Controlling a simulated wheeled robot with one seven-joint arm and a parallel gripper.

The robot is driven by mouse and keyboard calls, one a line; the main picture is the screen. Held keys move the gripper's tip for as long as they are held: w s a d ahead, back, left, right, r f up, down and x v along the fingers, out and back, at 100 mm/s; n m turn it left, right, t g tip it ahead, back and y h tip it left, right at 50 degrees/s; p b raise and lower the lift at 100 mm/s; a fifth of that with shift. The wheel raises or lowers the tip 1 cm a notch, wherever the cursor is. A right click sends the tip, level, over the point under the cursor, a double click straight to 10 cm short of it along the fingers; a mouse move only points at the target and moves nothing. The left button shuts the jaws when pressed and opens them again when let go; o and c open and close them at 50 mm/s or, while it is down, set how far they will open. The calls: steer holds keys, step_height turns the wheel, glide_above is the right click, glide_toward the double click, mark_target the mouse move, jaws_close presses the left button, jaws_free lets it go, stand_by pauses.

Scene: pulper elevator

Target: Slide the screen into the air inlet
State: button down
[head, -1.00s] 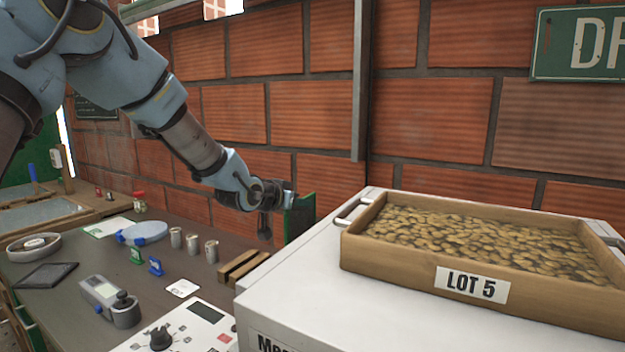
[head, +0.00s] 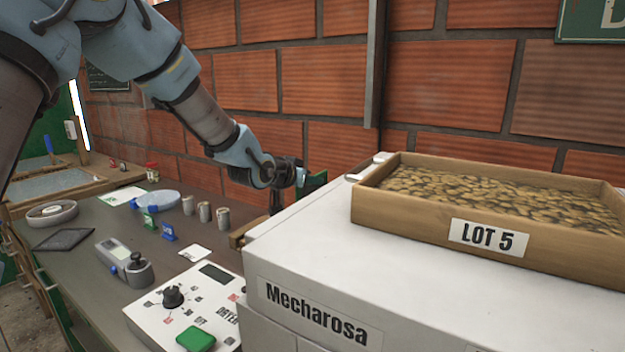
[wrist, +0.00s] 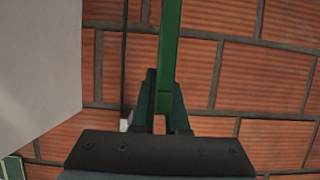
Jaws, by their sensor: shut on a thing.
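My gripper (head: 299,179) is shut on a green-edged panel, which I take to be the screen (head: 314,183). In the head view it is at the far left corner of the white machine (head: 300,240), and the machine's top hides its lower part. In the wrist view the screen shows edge-on as a green upright bar (wrist: 169,50) between the fingers (wrist: 163,100). A white surface (wrist: 38,70) lies to its left, apart from it. I cannot make out the air inlet in either view.
A wooden tray (head: 400,209) marked LOT 5, full of beans, stands on the machine. The brick wall (head: 455,85) is close behind. The counter at left holds several small metal cups (head: 205,212), a dark square frame (head: 64,239), a meter (head: 125,262) and a control panel (head: 160,315).

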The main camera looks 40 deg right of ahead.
steer(key=shift+f+b, duration=0.9)
steer(key=shift+f, duration=0.5)
steer(key=shift+b, duration=0.4)
stand_by(0.7)
steer(key=shift+f+b, duration=3.55)
steer(key=shift+f, duration=0.75)
steer(key=c, duration=0.8)
jaws_free()
steer(key=shift+c, duration=0.2)
steer(key=shift+a, duration=0.1)
steer(key=b+v, duration=0.1)
steer(key=v, duration=0.9)
steer(key=shift+a, duration=0.3)
steer(key=shift+s+r, duration=0.1)
